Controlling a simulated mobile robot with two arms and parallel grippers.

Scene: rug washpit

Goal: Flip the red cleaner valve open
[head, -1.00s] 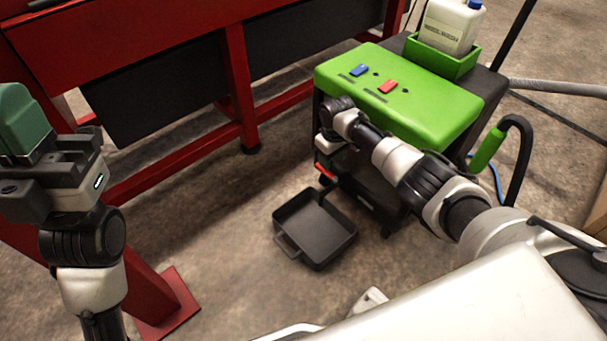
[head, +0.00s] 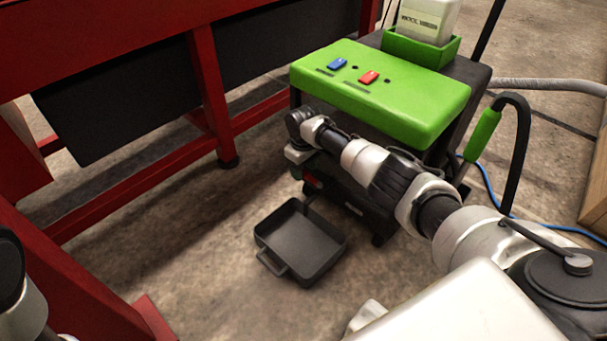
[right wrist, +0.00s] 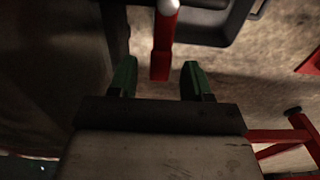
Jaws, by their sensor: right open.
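In the right wrist view a red valve lever (right wrist: 163,45) runs down from a silver rounded part. Its lower end lies in the gap between the two green fingers of my right gripper (right wrist: 159,72). The gripper is open, and no finger appears to press on the lever. In the head view my right gripper (head: 311,182) is low at the near side of the green-topped cleaner machine (head: 400,95). There the wrist and gripper mostly hide the lever. Only a piece of my left arm shows at the lower left edge; its gripper is out of view.
A black tray (head: 300,243) with a handle lies on the floor below my right gripper. A blue switch (head: 337,64) and a red switch (head: 369,77) sit on the machine top. A red frame (head: 212,95) stands at left.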

